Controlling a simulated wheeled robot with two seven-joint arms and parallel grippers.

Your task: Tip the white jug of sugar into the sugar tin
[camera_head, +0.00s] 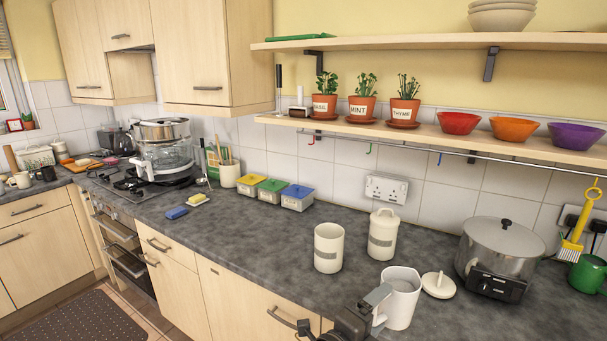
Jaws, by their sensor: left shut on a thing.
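The white jug (402,300) stands upright near the front of the counter, its mouth facing up. My left gripper (379,307) is shut on the jug at its left side, where the handle is; I cannot tell whether the jug touches the counter. An open cream tin (328,242) with a grey label stands to the left and behind the jug. A similar lidded tin (382,238) stands behind the jug. The labels are too small to read, so I cannot tell which is the sugar tin. A loose cream lid (439,285) lies right of the jug. My right gripper is not in view.
A steel pot cooker (500,255) stands at the right, with a green mug (588,273) beyond it. Small tubs with coloured lids (297,193) stand at the back left. A shelf (430,132) with plants and bowls hangs above.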

